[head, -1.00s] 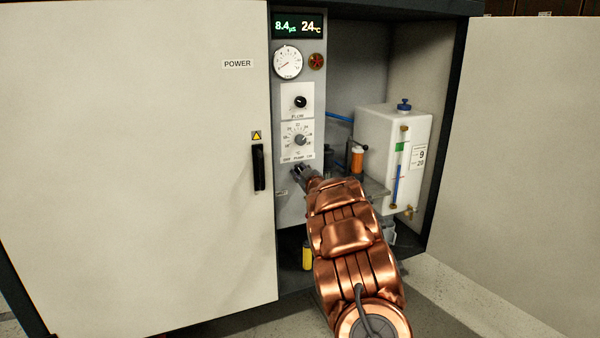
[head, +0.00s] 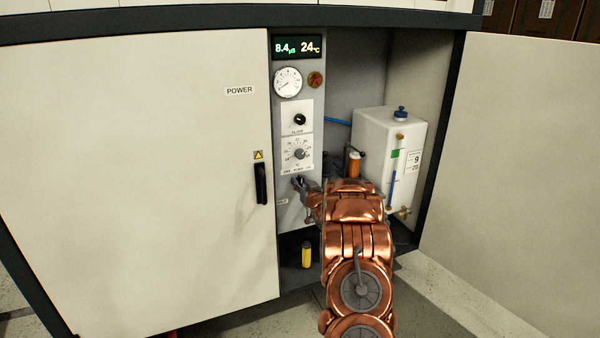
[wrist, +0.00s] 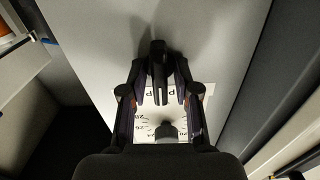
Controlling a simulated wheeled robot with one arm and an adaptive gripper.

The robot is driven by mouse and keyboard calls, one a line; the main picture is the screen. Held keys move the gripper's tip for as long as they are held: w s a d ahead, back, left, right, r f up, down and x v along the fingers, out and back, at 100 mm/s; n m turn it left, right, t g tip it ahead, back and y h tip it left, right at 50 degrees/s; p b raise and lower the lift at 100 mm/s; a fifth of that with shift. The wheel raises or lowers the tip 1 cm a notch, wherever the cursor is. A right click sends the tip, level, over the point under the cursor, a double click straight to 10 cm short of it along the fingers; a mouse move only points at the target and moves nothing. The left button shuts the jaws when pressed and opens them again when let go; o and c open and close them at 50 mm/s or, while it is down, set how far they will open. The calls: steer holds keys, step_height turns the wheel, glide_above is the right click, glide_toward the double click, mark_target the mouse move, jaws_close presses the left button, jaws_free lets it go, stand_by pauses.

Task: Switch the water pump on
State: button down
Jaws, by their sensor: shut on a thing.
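The pump switch (wrist: 157,65) is a black knob with a pale line, on the grey control panel (head: 312,217). It sits by the printed PUMP label, under the temperature dial (head: 300,154). My gripper (wrist: 160,92) is shut on this switch, one finger on each side of it in the wrist view. In the head view my gripper (head: 299,184) is at the panel's lower part and hides most of the switch. The knob's setting cannot be read. The dial also shows upside down in the wrist view (wrist: 167,130).
A flow knob (head: 300,119), a gauge (head: 288,82) and a lit display (head: 297,47) are above. A white tank (head: 378,140) stands at right in the cabinet. Cabinet doors flank the opening, the left one with a black handle (head: 261,184). A yellow object (head: 307,254) is low inside.

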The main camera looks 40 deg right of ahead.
steer(key=r+m+p, duration=0.1)
steer(key=m+p, duration=0.1)
steer(key=p, duration=0.1)
steer(key=m+p, duration=0.3)
steer(key=shift+d+f, duration=0.1)
steer(key=shift+f, duration=0.25)
steer(key=shift+m, duration=0.3)
steer(key=c, duration=1.2)
jaws_free()
steer(key=shift+f, duration=0.1)
steer(key=shift+o, duration=0.2)
steer(key=v, duration=1.2)
